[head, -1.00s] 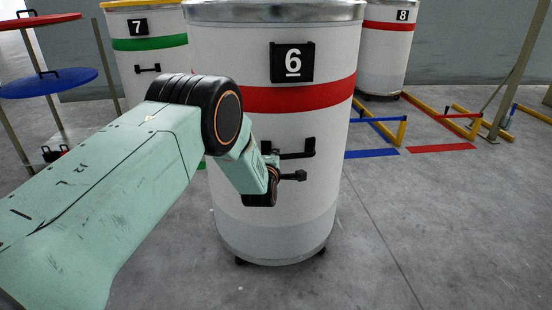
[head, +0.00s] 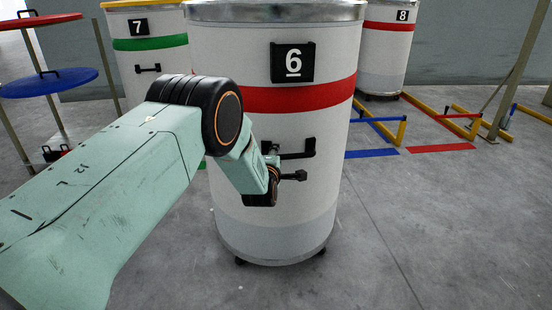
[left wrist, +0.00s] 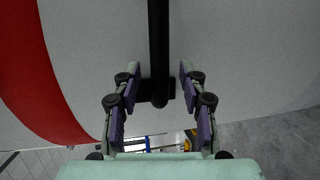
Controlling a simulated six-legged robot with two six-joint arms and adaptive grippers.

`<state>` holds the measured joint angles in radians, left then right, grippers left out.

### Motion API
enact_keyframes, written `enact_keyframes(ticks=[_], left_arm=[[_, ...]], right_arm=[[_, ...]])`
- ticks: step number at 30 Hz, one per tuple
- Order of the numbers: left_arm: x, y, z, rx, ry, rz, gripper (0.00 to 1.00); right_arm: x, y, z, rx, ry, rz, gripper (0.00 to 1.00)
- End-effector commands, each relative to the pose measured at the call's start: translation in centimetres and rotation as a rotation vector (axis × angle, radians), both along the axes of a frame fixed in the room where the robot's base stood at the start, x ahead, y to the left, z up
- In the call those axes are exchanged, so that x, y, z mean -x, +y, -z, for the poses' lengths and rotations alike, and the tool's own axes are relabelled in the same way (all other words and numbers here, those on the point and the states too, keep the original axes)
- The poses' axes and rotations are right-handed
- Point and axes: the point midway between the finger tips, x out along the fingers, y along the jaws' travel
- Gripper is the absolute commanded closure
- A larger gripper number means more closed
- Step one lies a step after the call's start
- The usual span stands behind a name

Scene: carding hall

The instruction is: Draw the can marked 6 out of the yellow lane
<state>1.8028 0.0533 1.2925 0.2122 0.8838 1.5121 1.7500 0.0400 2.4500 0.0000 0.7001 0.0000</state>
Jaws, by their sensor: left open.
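The can marked 6 (head: 300,190) stands upright on the floor in the middle of the head view. It is white with a red band, a black number plate and small casters. Its black handle (head: 297,150) is below the band and partly hidden by my left gripper. My left gripper (head: 284,167) is open at the handle. In the left wrist view the handle bar (left wrist: 158,45) runs between the two fingers (left wrist: 160,78), with a gap on each side. The can's white wall (left wrist: 245,60) fills much of that view. My right gripper is not in view.
Can 7 (head: 150,75), with a green band, stands behind left. Can 8 (head: 385,60) stands behind right. Yellow floor rails (head: 402,132) and blue (head: 372,153) and red (head: 441,148) floor marks lie right. Stacked discs (head: 48,82) stand left. The floor front right is clear.

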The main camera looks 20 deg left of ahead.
Motion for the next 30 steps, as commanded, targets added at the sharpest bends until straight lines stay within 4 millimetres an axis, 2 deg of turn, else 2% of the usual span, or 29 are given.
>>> enact_keyframes(ticks=[7, 11, 30], left_arm=[[0.3, -0.1, 0.0, 0.0, 0.0, 0.0, 0.58], [1.2, -0.3, -0.2, 0.0, 0.001, 0.0, 0.58], [9.6, -2.2, -1.9, -0.001, 0.001, 0.001, 0.58]], right_arm=[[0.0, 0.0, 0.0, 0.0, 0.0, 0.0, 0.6], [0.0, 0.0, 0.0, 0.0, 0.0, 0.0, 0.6], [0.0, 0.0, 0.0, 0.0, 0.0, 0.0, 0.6]])
